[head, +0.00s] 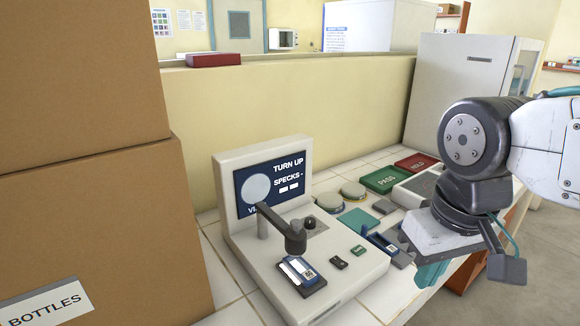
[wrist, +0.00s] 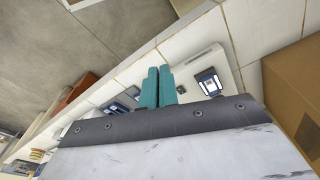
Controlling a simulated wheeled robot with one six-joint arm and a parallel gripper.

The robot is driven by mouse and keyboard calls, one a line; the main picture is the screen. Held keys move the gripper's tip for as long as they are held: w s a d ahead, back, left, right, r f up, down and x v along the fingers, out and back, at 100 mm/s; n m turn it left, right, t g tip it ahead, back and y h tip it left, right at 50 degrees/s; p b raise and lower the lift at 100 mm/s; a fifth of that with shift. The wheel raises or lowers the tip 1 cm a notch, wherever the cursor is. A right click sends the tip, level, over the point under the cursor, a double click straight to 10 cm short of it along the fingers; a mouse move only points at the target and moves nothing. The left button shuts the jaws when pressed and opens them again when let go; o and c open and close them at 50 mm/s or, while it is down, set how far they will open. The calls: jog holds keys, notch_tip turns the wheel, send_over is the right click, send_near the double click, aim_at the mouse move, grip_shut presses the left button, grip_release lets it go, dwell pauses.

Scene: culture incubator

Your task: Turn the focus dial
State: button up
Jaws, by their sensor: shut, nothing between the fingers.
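The white microscope-like device (head: 262,262) stands on the tiled counter, its screen (head: 271,188) reading "TURN UP" and "SPECKS -", partly covered by its dark arm. A small dark knob (head: 309,222), which looks like the focus dial, sits on its base beside the arm's head. A blue slide-like piece (head: 298,270) lies on the base. My gripper (head: 432,273) is right of the device, apart from it, its teal fingers shut and empty. In the wrist view the fingers (wrist: 159,88) are together, with the device's base (wrist: 207,62) to their right; I cannot make out the dial there.
Cardboard boxes (head: 88,215) stand close on the left. Right of the device are round dishes (head: 353,190), a green PASS tray (head: 385,179), a red HOLD tray (head: 416,163) and a blue holder (head: 381,245). A white cabinet (head: 465,85) stands behind. Floor lies beyond the counter's edge.

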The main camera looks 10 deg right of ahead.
jog(key=o, duration=0.9)
jog(key=shift+w+f+g, duration=0.15)
jog(key=shift+f+g, duration=0.15)
jog(key=shift+f, duration=0.05)
jog(key=shift+o, duration=0.2)
jog(key=n+g, duration=0.2)
jog(key=n, duration=0.8)
send_over(310, 220)
jog(key=s, duration=0.4)
jog(key=f, duration=0.9)
jog(key=shift+s+d+f, duration=0.1)
jog(key=shift+s+d, duration=0.1)
jog(key=shift+d, duration=0.05)
jog(key=w+n, duration=0.1)
jog(key=w, duration=0.1)
jog(key=w+r+n+t, duration=0.1)
jog(key=w, duration=0.1)
jog(key=shift+w+a+r, duration=0.1)
jog(key=shift+a, duration=0.1)
jog(key=shift+w+r+n, duration=0.1)
jog(key=shift+n, duration=0.4)
jog(key=shift+f+n, duration=0.3)
jog(key=shift+f, duration=0.1)
notch_tip(310, 220, down, 7)
jog(key=shift+f, duration=0.1)
jog(key=c, duration=1)
